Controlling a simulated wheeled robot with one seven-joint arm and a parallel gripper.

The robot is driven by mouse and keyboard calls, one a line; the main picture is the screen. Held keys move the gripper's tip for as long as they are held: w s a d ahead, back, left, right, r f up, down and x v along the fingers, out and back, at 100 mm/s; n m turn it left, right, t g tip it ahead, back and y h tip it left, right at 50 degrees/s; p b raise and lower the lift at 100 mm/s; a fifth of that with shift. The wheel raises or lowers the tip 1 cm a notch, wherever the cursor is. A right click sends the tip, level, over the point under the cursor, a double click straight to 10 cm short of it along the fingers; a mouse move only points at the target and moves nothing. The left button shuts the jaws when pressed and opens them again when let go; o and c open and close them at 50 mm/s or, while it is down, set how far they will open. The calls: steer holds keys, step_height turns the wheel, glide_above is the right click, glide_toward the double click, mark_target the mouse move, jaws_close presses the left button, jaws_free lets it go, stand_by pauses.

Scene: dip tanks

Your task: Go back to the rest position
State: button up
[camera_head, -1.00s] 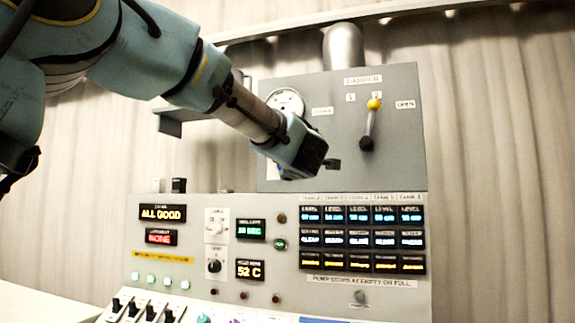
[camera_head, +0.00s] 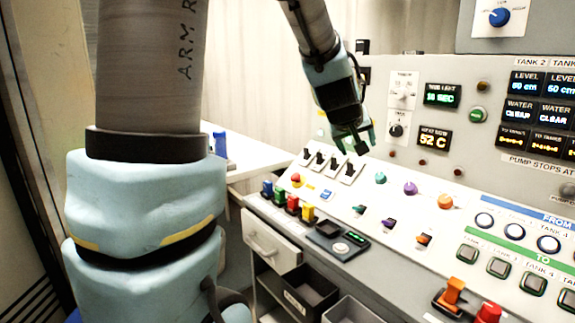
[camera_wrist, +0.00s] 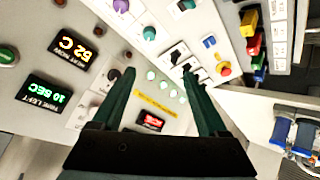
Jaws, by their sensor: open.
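My gripper (camera_head: 352,146) hangs open and empty in the head view. Its dark fingers point down, in front of the control panel's upright face and above its sloping desk. In the wrist view its two dark green fingers (camera_wrist: 158,74) stand apart with nothing between them. Beyond them are the panel's round indicator lights, black switches and a red-lit display (camera_wrist: 151,121). I cannot see any contact with the panel. My large grey and light blue arm parts fill the left of the head view.
The sloping desk carries black levers (camera_head: 331,163), coloured knobs (camera_head: 410,188) and several round buttons (camera_head: 548,244). An orange-and-red control (camera_head: 453,291) stands at the front right. Below are a drawer (camera_head: 272,246) and dark bins (camera_head: 310,292). A white table (camera_head: 262,152) stands behind.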

steer(key=s+a+f+g+y, duration=0.1)
steer(key=s+a+f, duration=0.3)
steer(key=a, duration=0.4)
steer(key=s+a+f+g+y, duration=0.2)
steer(key=s+a+f+g, duration=0.1)
steer(key=s+a+f, duration=0.2)
steer(key=s+a+f+m+g+y, duration=0.1)
steer(key=s+a+f+g, duration=0.2)
steer(key=a, duration=0.7)
steer(key=s+f, duration=0.2)
steer(key=s, duration=0.2)
steer(key=shift+s+a+f+y+p, duration=0.2)
steer(key=shift+a+f+y+p, duration=0.05)
steer(key=shift+a+y+p, duration=0.15)
steer(key=shift+w+d, duration=0.1)
